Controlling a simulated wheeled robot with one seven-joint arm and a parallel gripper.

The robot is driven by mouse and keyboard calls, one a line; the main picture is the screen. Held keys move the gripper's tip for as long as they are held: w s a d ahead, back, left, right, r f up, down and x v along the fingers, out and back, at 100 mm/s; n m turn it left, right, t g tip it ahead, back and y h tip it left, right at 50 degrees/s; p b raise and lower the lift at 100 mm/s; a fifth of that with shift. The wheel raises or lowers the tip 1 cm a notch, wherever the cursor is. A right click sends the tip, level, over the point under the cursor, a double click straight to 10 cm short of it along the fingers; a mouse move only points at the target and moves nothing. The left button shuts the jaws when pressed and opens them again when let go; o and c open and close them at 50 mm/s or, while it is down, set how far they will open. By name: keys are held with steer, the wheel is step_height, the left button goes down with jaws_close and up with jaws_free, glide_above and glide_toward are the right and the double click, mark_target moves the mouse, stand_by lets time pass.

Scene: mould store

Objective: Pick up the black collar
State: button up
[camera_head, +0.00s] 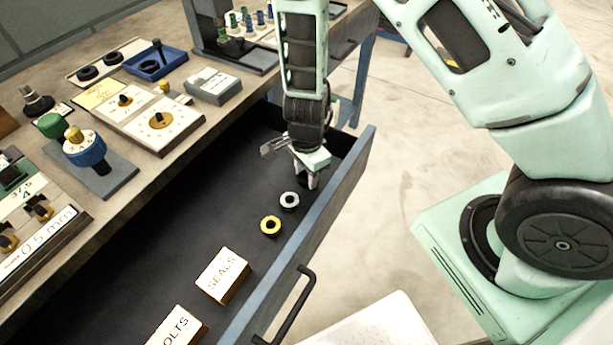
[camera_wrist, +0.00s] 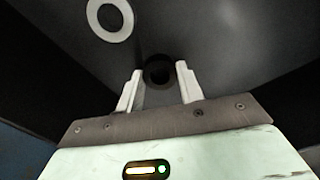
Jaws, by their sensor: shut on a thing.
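The black collar (camera_wrist: 158,84) shows in the wrist view as a small dark ring between the fingertips of my gripper (camera_wrist: 159,80). My gripper is shut on it, with one pale finger at each side. In the head view my gripper (camera_head: 308,178) points down into the open drawer (camera_head: 150,235), near its far right end. The collar cannot be made out there. Whether it still touches the drawer floor is hard to tell.
The SEALS box (camera_head: 222,275) and another labelled box (camera_head: 176,328) stand further forward. The drawer's front wall (camera_head: 330,205) is close on the right. The bench holds several gauges.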

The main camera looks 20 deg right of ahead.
steer(key=shift+r, duration=0.15)
step_height(320, 180, up, 10)
steer(key=p, duration=0.3)
step_height(320, 180, up, 5)
steer(key=p, duration=0.5)
glide_above(307, 177)
steer(key=shift+w, duration=0.15)
stand_by(0.4)
steer(key=w+d+n, duration=0.6)
steer(key=d+n, duration=0.5)
steer(key=n, duration=0.4)
steer(key=shift+w+d+n, duration=0.3)
steer(key=shift+d+n, duration=0.1)
steer(key=shift+s, duration=0.15)
